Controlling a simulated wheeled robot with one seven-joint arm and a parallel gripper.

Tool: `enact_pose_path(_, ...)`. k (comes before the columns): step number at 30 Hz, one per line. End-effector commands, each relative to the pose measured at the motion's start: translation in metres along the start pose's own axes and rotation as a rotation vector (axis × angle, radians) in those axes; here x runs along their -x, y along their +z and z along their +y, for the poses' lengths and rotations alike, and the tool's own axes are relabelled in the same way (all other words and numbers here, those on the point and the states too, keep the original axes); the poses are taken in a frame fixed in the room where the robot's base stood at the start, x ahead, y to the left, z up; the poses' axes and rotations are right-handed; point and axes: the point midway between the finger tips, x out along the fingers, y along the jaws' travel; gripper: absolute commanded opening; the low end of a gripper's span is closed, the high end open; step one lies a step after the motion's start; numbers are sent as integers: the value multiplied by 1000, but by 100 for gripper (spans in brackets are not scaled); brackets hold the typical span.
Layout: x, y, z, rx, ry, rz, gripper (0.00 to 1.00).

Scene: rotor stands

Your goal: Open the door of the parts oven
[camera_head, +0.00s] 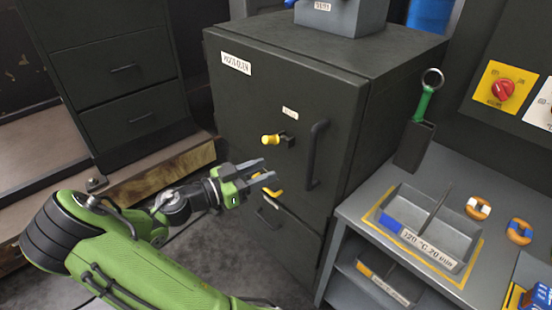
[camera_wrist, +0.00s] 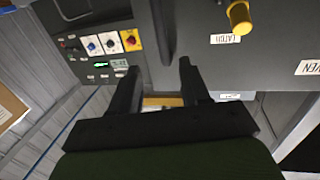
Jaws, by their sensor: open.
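The parts oven (camera_head: 350,95) is a dark grey cabinet, and its front door (camera_head: 245,105) looks closed. A yellow latch knob (camera_head: 271,140) sticks out of the door, with a small label above it. A dark vertical bar handle (camera_head: 315,155) is to the right of the knob. My gripper (camera_head: 274,168) is open and empty in front of the door, below the knob and left of the handle. In the wrist view my gripper (camera_wrist: 158,75) has both fingers apart, the knob (camera_wrist: 240,17) is at top right, and the dark handle (camera_wrist: 162,30) appears beyond the fingers.
A grey bench (camera_head: 360,205) with a divided tray (camera_head: 395,215) and orange-white rings (camera_head: 479,208) stands right of the oven. A holder (camera_head: 415,145) with a green-handled tool hangs beside it. A drawer cabinet (camera_head: 125,85) is at left. Grey floor lies in front.

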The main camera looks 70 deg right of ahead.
Motion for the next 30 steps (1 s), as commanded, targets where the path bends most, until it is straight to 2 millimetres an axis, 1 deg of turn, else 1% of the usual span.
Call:
enact_pose_path(2, -2, -2, -1, -13, 1, 25, 46)
enact_pose_path(5, -14, -4, 0, -13, 3, 25, 46)
enact_pose_path(8, -36, -4, 0, -13, 6, 23, 46)
enact_pose_path(18, -121, -5, 1, -11, 6, 21, 46)
enact_pose_path(21, -140, -5, 1, -11, 4, 20, 46)
enact_pose_path(25, -155, -6, 0, -10, 1, 20, 46)
enact_pose_path(30, -158, -5, -1, -9, -1, 19, 46)
